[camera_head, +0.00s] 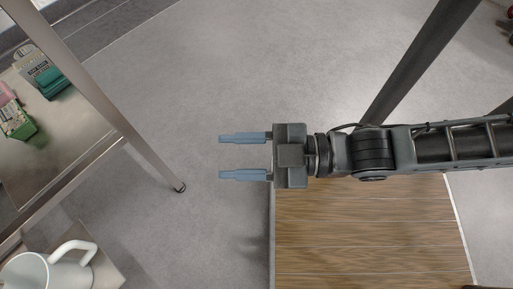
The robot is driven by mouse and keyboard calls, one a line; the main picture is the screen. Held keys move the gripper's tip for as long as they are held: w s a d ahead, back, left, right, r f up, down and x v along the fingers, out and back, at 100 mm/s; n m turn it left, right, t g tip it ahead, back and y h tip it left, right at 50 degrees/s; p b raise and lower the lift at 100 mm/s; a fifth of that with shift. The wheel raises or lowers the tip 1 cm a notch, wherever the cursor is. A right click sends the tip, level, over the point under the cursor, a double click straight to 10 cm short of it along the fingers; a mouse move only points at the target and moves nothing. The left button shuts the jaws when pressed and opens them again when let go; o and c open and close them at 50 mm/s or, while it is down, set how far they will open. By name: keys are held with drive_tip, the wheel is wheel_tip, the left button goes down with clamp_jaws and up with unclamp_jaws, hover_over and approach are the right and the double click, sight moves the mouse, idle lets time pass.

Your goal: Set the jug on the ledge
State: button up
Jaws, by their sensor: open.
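A white jug (40,272) with a thick handle stands at the lower left, partly cut off by the picture's edge. It rests on a pale flat surface (103,268), and I cannot tell whether this is the ledge. My gripper (220,158) is open, with its two blue fingers pointing left and nothing between them. It is up and to the right of the jug, well apart from it, above the grey floor.
A metal frame with slanted legs (150,158) stands between my gripper and the left side. Small boxes (14,120) and a green-and-grey item (45,75) lie on a surface at the upper left. A wooden board (370,235) is below my arm. The middle floor is clear.

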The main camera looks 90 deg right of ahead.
drive_tip(key=s+m+g, duration=0.1)
drive_tip(key=s+m, duration=0.1)
drive_tip(key=s+m+g, duration=0.1)
drive_tip(key=m, duration=0.2)
drive_tip(key=shift+s+r+g, duration=0.3)
drive_tip(key=shift+s+r, duration=0.05)
drive_tip(key=shift+r, duration=0.05)
